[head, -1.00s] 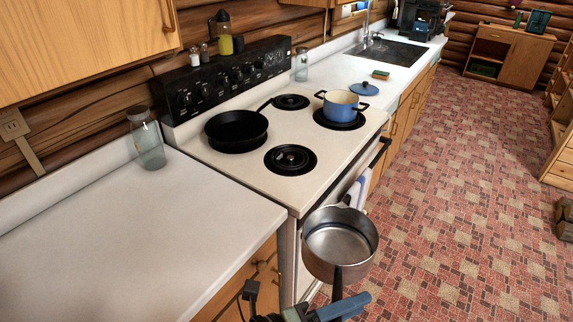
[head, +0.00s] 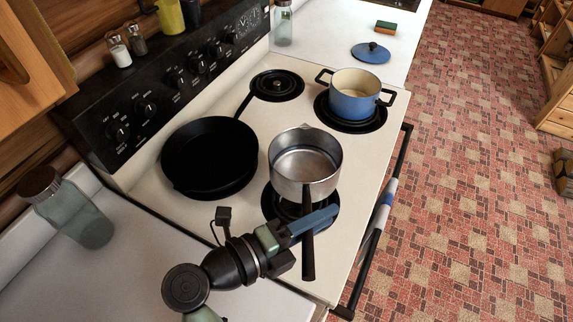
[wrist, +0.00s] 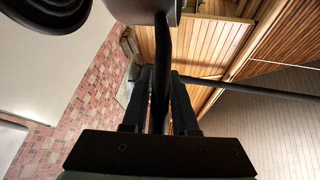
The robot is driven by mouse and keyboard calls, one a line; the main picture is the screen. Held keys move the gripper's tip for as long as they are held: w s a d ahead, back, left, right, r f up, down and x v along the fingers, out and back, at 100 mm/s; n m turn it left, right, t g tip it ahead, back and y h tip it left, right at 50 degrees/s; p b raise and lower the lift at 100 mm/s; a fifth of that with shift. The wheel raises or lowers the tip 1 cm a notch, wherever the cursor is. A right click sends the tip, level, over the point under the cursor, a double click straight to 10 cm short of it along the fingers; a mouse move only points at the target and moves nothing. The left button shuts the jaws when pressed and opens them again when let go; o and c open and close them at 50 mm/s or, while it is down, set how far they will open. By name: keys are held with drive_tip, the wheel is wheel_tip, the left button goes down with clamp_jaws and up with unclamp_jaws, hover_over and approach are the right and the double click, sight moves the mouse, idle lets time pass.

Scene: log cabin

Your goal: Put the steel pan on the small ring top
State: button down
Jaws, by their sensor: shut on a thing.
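The steel pan (head: 305,165) is a silver saucepan with a long black handle (head: 308,250), its open top facing up. My gripper (head: 312,222) is shut on this handle, and the handle shows between the fingers in the wrist view (wrist: 160,95). The pan appears a little above the front left ring (head: 285,207), covering most of it; the exact gap cannot be told. The back right ring (head: 277,85) is bare and looks smaller than the ring under the blue pot.
A black frying pan (head: 209,157) sits on the back left ring, close beside the steel pan. A blue pot (head: 353,100) stands on the front right ring. Its lid (head: 371,52) and a sponge (head: 386,27) lie on the counter. A glass jar (head: 75,215) is at left.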

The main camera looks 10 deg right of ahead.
drive_tip(key=f, duration=0.9)
drive_tip(key=shift+w+f, duration=0.3)
drive_tip(key=c, duration=0.7)
unclamp_jaws()
